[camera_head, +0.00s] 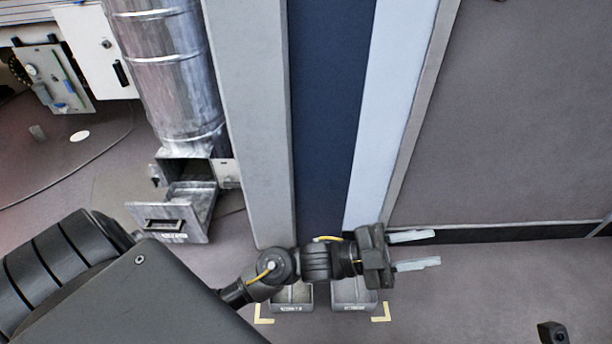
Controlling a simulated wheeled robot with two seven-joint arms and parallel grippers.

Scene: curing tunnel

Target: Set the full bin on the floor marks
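Two small grey bins stand side by side on the floor at the bottom centre, a left one (292,298) and a right one (354,295), both with labels on their front. Yellow corner marks lie on the floor around them, at the left (262,318) and at the right (381,313). My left arm crosses above the bins and hides part of them, so I cannot tell what they contain. My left gripper (437,249) is open and empty, its fingers pointing right, past the right bin. A metal drawer-like bin (170,220) sticks out below the duct at the left.
A shiny metal duct (168,75) comes down to the drawer housing. A tall grey and dark blue panel (325,110) stands in the middle, a large grey wall panel (510,120) at right. A small dark object (552,333) shows at the lower right.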

